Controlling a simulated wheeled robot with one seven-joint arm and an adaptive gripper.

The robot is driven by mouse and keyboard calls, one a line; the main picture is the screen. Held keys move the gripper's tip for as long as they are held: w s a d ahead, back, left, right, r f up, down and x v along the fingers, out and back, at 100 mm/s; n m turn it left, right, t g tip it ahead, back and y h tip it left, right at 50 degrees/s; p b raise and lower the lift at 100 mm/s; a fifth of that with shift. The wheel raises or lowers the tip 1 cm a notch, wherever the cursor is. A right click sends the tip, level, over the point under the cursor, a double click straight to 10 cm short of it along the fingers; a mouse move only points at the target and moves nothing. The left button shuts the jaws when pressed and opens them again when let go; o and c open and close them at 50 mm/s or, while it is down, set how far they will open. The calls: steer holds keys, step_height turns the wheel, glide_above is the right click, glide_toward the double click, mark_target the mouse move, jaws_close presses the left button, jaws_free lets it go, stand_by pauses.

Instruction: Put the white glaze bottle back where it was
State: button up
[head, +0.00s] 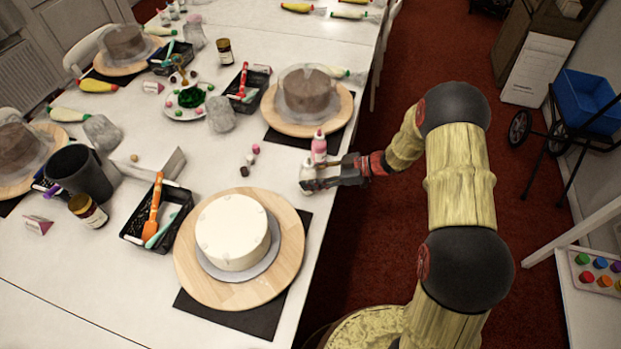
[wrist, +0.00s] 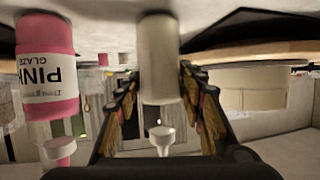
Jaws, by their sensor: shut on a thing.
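The white glaze bottle (head: 307,174) is upright near the right edge of the white table, in front of the pink glaze bottle (head: 319,146). My gripper (head: 318,181) reaches in from the right and is shut on the white bottle. In the wrist view, which is upside down, the white bottle (wrist: 158,62) stands between the two fingers with its nozzle pointing down in the picture. The pink bottle (wrist: 47,75) is beside it at the left, apart from the fingers. The white bottle's base is at or very near the table top; I cannot tell whether it touches.
A white cake (head: 232,232) on a wooden turntable (head: 290,250) stands nearby in front. A brown cake (head: 307,92) on another turntable is behind. Small candies (head: 250,160) lie left of the bottles. A black tray (head: 178,197) with tools is further left.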

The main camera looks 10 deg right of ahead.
steer(key=shift+r, duration=0.1)
steer(key=o, duration=0.8)
